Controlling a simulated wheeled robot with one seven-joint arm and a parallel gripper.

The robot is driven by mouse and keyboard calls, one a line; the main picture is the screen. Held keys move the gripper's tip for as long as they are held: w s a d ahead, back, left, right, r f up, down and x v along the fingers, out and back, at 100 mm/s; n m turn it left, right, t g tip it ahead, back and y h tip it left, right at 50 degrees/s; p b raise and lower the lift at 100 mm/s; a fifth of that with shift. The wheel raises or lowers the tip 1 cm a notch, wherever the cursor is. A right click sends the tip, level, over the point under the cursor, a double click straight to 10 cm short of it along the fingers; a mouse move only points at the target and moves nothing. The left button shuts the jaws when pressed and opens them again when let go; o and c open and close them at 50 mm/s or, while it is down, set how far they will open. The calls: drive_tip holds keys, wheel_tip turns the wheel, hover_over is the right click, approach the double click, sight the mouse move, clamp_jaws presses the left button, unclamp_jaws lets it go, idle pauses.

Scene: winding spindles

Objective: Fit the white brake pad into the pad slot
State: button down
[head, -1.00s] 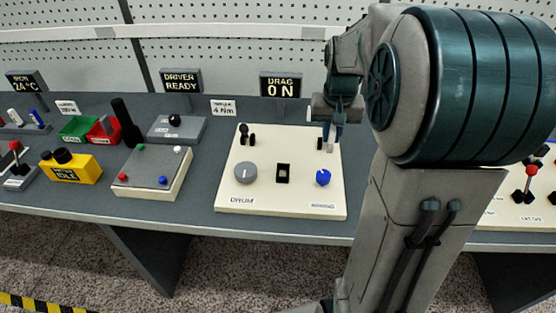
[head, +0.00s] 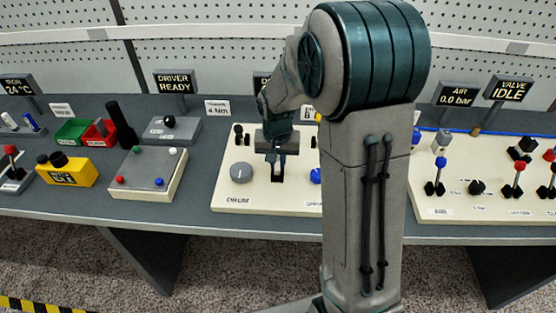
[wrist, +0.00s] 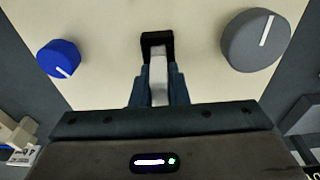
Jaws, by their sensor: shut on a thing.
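The white brake pad (wrist: 158,78) is held between the two blue-grey fingers of my gripper (wrist: 157,88) in the wrist view. The pad slot (wrist: 157,40) is a black-rimmed opening in the cream drum panel (wrist: 110,60). The pad's far end overlaps the slot opening in the picture; I cannot tell whether it is inside or just above it. In the head view my gripper (head: 275,165) points down at the slot (head: 278,183), whose upper part it hides.
The grey drum knob (wrist: 256,40) and the blue knob (wrist: 58,58) flank the slot. Two black posts (head: 242,135) stand at the panel's back left. My arm hides the panel's right part. A valve panel (head: 445,205) stands to the right.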

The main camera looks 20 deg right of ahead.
drive_tip(key=shift+f, duration=0.2)
